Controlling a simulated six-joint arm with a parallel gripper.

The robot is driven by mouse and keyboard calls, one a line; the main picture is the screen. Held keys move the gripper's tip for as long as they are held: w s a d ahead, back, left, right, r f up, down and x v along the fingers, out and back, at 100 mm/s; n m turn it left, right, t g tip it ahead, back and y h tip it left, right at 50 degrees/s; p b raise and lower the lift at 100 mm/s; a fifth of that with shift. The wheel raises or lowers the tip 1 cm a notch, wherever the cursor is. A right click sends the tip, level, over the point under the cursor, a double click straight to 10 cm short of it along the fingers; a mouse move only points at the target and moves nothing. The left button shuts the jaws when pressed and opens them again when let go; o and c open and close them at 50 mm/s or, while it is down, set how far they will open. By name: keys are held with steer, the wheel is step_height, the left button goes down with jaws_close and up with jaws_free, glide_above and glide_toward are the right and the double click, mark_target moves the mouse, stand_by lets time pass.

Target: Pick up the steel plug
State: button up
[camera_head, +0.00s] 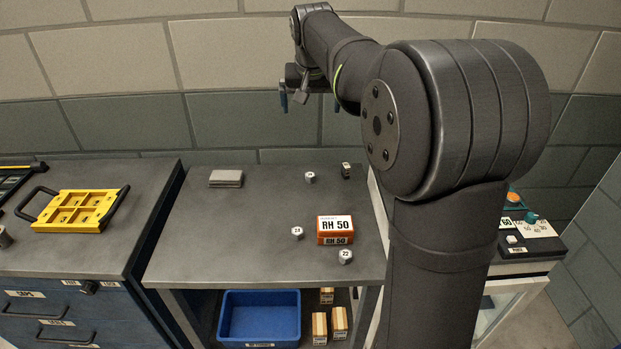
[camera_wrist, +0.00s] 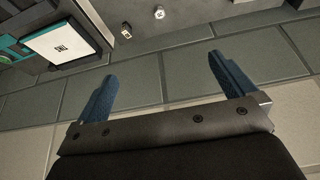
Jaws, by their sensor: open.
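Three small pale metal plug-like pieces with white number tops stand on the grey bench: one at the back (camera_head: 309,177), one marked 23 (camera_head: 297,232) and one that looks marked 22 (camera_head: 346,256). I cannot tell which is called the steel plug. A small dark block with a light top (camera_head: 347,170) stands at the back right. My gripper (camera_head: 310,99) is open and empty, high above the bench's back edge near the wall. In the wrist view its blue fingers (camera_wrist: 163,70) are wide apart, with one pale piece (camera_wrist: 159,13) and the dark block (camera_wrist: 126,31) beyond them.
An orange box labelled RH 50 (camera_head: 335,238) stands between the front pieces. A grey slab (camera_head: 226,178) lies at the back left. A yellow tray (camera_head: 72,211) sits on the left cabinet. A blue bin (camera_head: 226,320) is below. The bench's left middle is clear.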

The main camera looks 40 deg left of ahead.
stand_by(0.3)
steer(key=c, duration=1)
steer(key=shift+c, duration=0.2)
steer(key=n+g+h, duration=0.3)
steer(key=n, duration=0.4)
glide_above(311, 176)
steer(key=f, duration=2.5)
steer(key=shift+s+d+f, duration=0.1)
steer(key=shift+s+f, duration=0.2)
steer(key=shift+f, duration=0.05)
steer(key=shift+w+f, duration=0.2)
steer(key=shift+f, duration=1.15)
steer(key=shift+w+f, duration=0.15)
steer(key=shift+f, duration=1.15)
